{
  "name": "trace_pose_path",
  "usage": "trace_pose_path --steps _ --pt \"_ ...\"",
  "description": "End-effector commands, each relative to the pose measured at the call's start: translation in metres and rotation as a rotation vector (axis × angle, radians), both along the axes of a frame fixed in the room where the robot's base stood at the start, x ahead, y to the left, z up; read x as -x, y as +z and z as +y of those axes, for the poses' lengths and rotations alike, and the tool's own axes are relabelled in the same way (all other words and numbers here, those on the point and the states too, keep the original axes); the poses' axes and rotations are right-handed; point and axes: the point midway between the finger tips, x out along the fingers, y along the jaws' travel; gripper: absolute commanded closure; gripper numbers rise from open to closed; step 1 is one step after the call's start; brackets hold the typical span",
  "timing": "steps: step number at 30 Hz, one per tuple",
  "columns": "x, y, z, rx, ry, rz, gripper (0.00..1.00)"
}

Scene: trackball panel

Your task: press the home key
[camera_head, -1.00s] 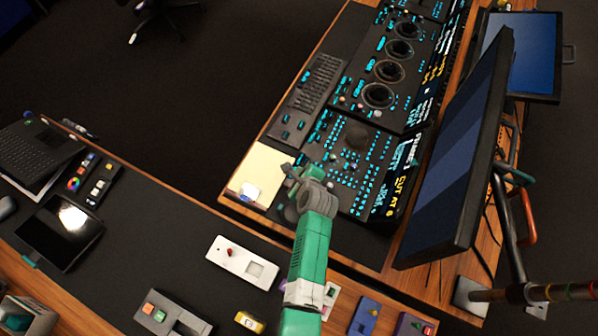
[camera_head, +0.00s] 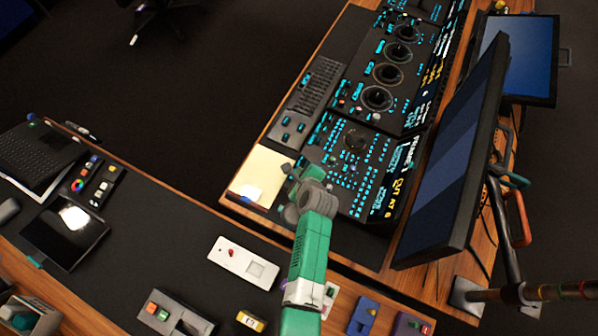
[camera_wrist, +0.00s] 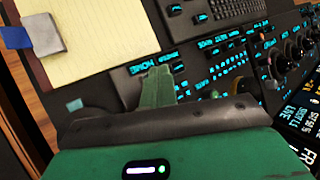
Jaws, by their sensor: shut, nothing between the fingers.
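The trackball panel (camera_head: 376,150) is a dark console with glowing cyan keys and a dark ball (camera_head: 355,140). A glowing HOME marking (camera_wrist: 146,66) lies on the panel's near left part in the wrist view, close to the yellow pad. My gripper (camera_head: 306,164) is low over the panel's left edge in the head view. In the wrist view its greenish fingers (camera_wrist: 157,84) are together, with nothing between them. Their tips appear just beside the HOME marking and cover part of the panel there. I cannot tell whether they touch it.
A yellow pad (camera_head: 264,172) lies left of the panel, with a blue-and-grey item (camera_wrist: 44,34) on it in the wrist view. A keyboard (camera_head: 316,84) and several round dials lie farther back. A large monitor (camera_head: 462,150) stands to the right.

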Motion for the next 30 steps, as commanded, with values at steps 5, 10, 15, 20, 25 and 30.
trace_pose_path --steps 5,10,15,20,25,30 --pt "0.0 -0.001 0.0 0.0 0.0 0.0 1.0" --pt "0.0 0.005 0.0 0.0 0.0 0.0 1.0" --pt "0.0 0.022 0.0 0.0 0.0 0.0 1.0" --pt "0.0 0.038 0.0 0.0 0.0 0.0 1.0" --pt "0.0 0.052 0.0 0.0 0.0 0.0 1.0" --pt "0.0 0.049 0.0 0.0 0.0 0.0 1.0"
